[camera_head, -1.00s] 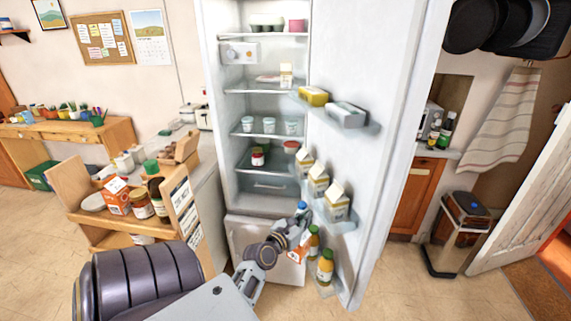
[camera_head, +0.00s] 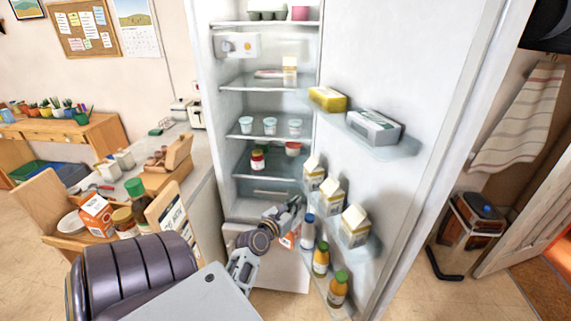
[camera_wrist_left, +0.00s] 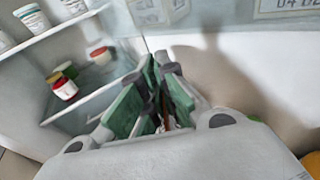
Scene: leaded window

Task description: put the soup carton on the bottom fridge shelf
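My left gripper (camera_head: 291,216) is at the open fridge's lower front, shut on an orange-and-white carton. That carton (camera_head: 290,239) hangs below the fingers, partly hidden by them. In the left wrist view the green-padded fingers (camera_wrist_left: 156,108) are close together, with only a sliver of the carton visible between them. The lowest glass shelf (camera_head: 274,170) holds a red jar (camera_head: 257,160) and a red-lidded tub (camera_head: 293,149); a clear drawer lies below it. The gripper is in front of and below this shelf. My right gripper is not in view.
The open fridge door (camera_head: 420,130) stands to the right, its racks holding cartons (camera_head: 355,226) and bottles (camera_head: 338,290) close beside my gripper. A wooden cart (camera_head: 165,212) at left holds jars and another orange carton (camera_head: 96,214). The shelf has bare room at its front.

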